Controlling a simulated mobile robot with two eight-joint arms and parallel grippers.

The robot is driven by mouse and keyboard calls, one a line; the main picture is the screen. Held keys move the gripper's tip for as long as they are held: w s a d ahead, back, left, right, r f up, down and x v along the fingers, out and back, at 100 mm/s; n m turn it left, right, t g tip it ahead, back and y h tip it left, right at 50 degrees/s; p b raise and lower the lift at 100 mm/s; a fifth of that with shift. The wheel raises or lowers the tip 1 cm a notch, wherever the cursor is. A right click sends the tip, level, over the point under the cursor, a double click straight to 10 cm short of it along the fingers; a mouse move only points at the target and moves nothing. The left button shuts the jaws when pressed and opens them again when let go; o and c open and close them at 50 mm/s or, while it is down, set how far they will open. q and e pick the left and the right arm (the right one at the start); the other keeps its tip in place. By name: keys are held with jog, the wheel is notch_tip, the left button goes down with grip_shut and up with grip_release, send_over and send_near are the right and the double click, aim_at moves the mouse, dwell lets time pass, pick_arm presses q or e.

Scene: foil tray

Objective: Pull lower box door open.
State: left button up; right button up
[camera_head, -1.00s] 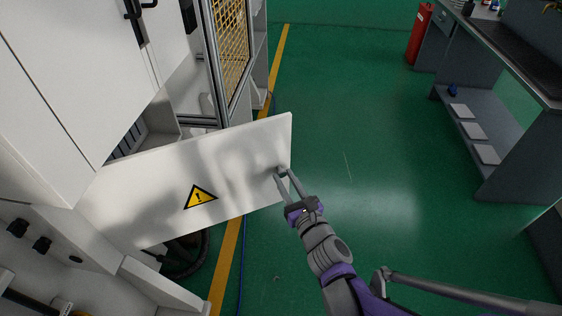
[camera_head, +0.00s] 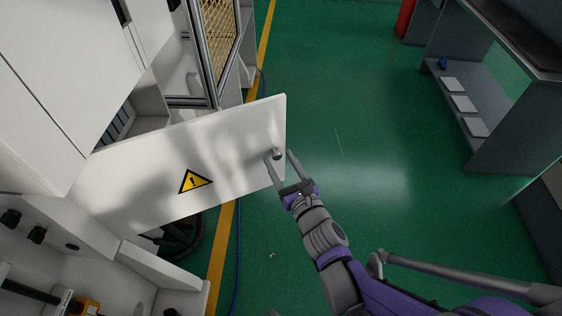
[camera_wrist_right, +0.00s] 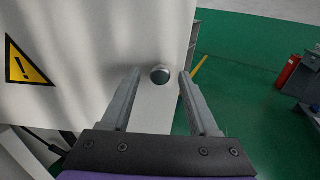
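The lower box door (camera_head: 232,135) is a white panel with a yellow warning triangle (camera_head: 195,181). It stands swung out from the white cabinet, over the green floor. Its round metal knob (camera_head: 277,154) is near the free edge; the knob also shows in the right wrist view (camera_wrist_right: 160,75). My right gripper (camera_head: 279,156) is open at the knob. In the right wrist view its fingers (camera_wrist_right: 160,80) are spread apart, one on each side of the knob, with gaps between them and it. My left gripper is not in view.
The white cabinet (camera_head: 45,100) fills the left, with an opening behind the door. A yellow mesh fence (camera_head: 218,35) stands behind it. A grey workbench (camera_head: 500,90) is at right, with a red extinguisher (camera_head: 405,18) beyond. Green floor (camera_head: 370,150) between is clear.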

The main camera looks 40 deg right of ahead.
jog(key=shift+r, duration=0.1)
jog(key=p, duration=0.7)
send_near(272, 121)
jog(key=x, duration=0.5)
jog(key=shift+w, duration=0.1)
